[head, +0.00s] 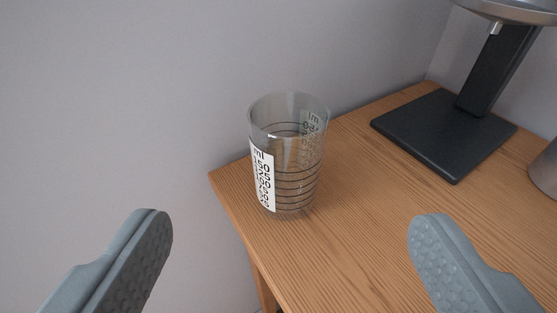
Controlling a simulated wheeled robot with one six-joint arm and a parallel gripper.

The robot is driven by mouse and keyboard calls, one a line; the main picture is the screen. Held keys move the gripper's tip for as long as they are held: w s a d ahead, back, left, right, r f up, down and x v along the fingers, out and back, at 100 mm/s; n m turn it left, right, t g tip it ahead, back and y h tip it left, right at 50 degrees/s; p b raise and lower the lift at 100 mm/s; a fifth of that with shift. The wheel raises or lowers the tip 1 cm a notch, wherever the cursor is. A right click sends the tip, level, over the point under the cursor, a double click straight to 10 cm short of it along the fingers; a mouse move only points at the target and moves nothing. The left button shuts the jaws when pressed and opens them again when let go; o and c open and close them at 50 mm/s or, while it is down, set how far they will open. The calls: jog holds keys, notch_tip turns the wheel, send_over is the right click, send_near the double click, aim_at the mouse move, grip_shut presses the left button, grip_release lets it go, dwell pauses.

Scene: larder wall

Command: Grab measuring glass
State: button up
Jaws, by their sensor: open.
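The measuring glass (290,165) is a clear, empty-looking beaker with black graduation lines and a white label marked in ml. It stands upright near the left corner of a wooden table, close to the wall. My gripper (290,220) is open and empty, with one grey finger at the lower left and the other at the lower right. The glass is beyond the fingertips, between them in the picture, and apart from both.
The wooden table (365,220) has free room right of the glass. A black stand (445,133) with a metal dish-like top (515,10) stands at the back right. A grey vessel (545,168) is cut off at the right edge. A plain wall (120,100) is behind and left.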

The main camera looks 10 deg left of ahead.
aim_at(288, 114)
jog(key=x, duration=1.6)
jog(key=shift+s+f, duration=0.1)
jog(key=shift+f, duration=0.05)
jog(key=c, duration=1.2)
jog(key=shift+o, duration=0.2)
notch_tip(288, 114, up, 10)
